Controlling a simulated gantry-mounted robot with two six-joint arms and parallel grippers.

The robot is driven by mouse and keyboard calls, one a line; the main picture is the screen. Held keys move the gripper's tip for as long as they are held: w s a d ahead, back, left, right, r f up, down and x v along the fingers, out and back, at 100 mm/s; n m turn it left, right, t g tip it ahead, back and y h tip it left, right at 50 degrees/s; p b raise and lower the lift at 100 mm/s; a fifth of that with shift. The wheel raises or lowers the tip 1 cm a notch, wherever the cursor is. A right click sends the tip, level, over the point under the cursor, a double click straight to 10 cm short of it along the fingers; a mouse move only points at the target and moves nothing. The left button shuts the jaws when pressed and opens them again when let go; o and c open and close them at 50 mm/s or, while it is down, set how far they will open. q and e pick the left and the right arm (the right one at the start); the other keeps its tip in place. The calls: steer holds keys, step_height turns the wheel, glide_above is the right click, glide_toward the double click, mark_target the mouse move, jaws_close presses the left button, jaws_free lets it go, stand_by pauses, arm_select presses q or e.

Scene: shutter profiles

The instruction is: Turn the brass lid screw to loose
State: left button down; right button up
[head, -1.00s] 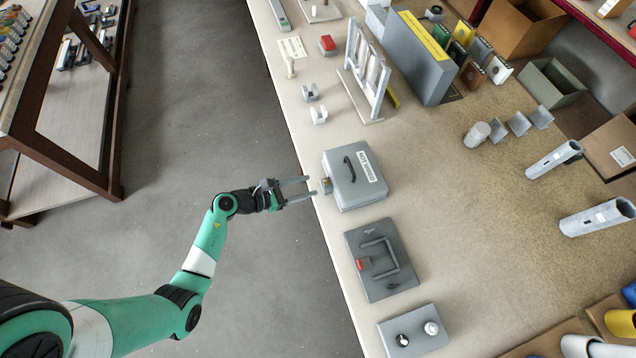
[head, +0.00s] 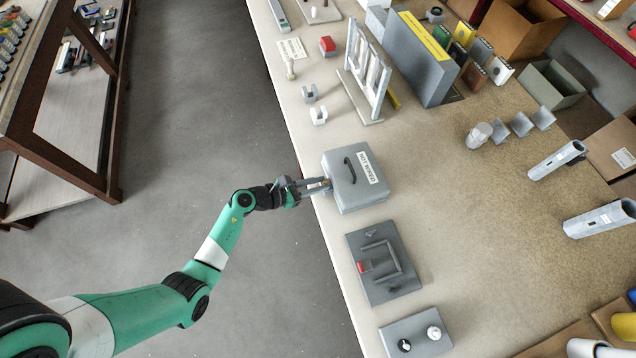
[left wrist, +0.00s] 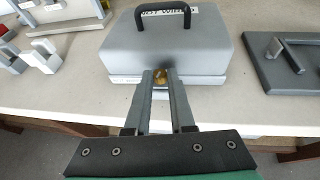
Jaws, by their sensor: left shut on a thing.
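The brass lid screw (left wrist: 160,78) sits on the near side face of a grey box with a black handle and a white label. The box lid (head: 343,168) is closed. The box also shows in the left wrist view (left wrist: 210,50). My left gripper (head: 324,184) reaches in from the left at the table's edge. Its two fingers lie on either side of the brass screw and are shut on it, as the left wrist view (left wrist: 160,78) shows. The fingers hide much of the screw. My right gripper is not in view.
A grey plate with a bent handle and red part (head: 375,280) lies in front of the box, with a plate with two knobs (head: 418,338) beyond it. A white frame stand (head: 366,75) and small grey clips (head: 318,116) stand behind.

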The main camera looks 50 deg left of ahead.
arm_select(q)
steer(key=shift+d+r+n+y+p, duration=0.15)
steer(key=shift+n+y+p, duration=0.15)
steer(key=shift+p, duration=0.4)
steer(key=n+y+p, duration=0.1)
steer(key=y+p, duration=0.1)
steer(key=d+n+y+p, duration=0.1)
steer(key=n+p, duration=0.1)
steer(key=p, duration=0.1)
steer(key=shift+r+y, duration=0.1)
steer(key=shift+y, duration=0.3)
steer(key=shift+f+n+y+p, duration=0.25)
steer(key=shift+n+y+p, duration=0.9)
steer(key=shift+n+y, duration=0.15)
steer(key=c, duration=0.8)
jaws_free()
steer(key=shift+o, duration=0.2)
